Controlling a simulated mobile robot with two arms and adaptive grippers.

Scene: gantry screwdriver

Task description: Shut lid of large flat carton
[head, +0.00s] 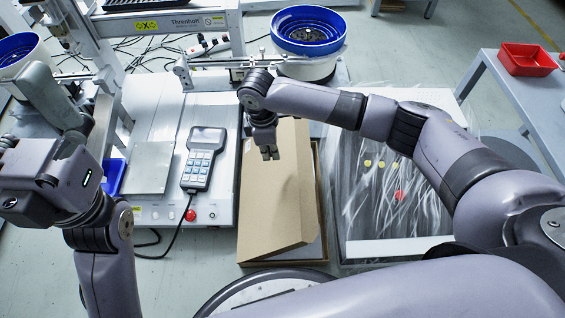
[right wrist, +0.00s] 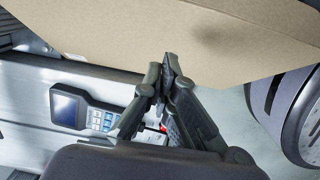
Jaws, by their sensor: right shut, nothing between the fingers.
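The large flat carton (head: 318,185) lies on its back in the middle of the head view, beside the white machine base. Its plain tan lid (head: 275,205) stands over most of it, tilted, with a gap showing along the right side and front. My right gripper (head: 268,153) is shut and empty, at the far part of the lid. In the right wrist view its closed fingertips (right wrist: 168,62) are at the edge of the tan cardboard (right wrist: 250,45); I cannot tell whether they touch. My left arm shows at the left, but its fingers do not.
Left of the carton are a control pendant (head: 204,158) and a red button (head: 190,215) on the machine base. A blue-rimmed bowl feeder (head: 310,35) stands behind. Right of the carton is a plastic-wrapped panel (head: 385,200). A red bin (head: 527,60) sits on a side table.

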